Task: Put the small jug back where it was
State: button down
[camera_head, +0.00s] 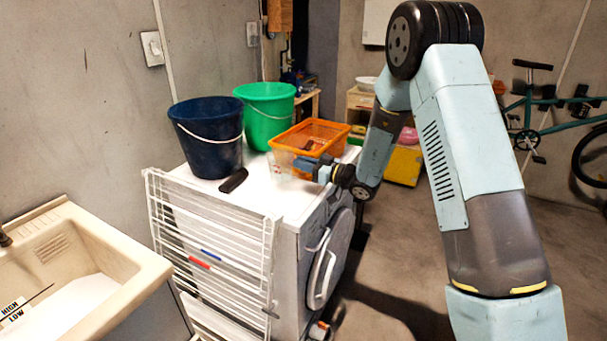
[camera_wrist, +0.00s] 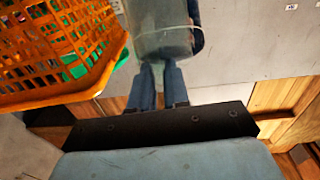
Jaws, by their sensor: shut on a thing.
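The small jug (camera_wrist: 163,35) looks clear and greyish in the wrist view. It sits at the tips of my gripper (camera_wrist: 160,78), between the two blue fingers, which are shut on it. In the head view my gripper (camera_head: 305,166) is over the white washing machine top (camera_head: 262,196), just in front of the orange basket (camera_head: 322,131). The jug (camera_head: 278,168) shows there only as a pale, see-through shape left of the fingers. I cannot tell whether its base touches the machine top.
A dark blue bucket (camera_head: 207,140) and a green bucket (camera_head: 265,108) stand at the back of the machine. A dark flat object (camera_head: 233,181) lies near the blue bucket. A white drying rack (camera_head: 212,245) leans at the machine's near side. The machine top's front part is clear.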

aim_at(303, 174)
jog(key=shift+w+a+f, duration=0.15)
jog(key=shift+w+f, duration=0.2)
jog(key=shift+f, duration=0.3)
notch_tip(303, 174, down, 3)
jog(key=shift+r, duration=0.15)
jog(key=c, duration=1.1)
grip_release()
jog(key=shift+s, duration=0.1)
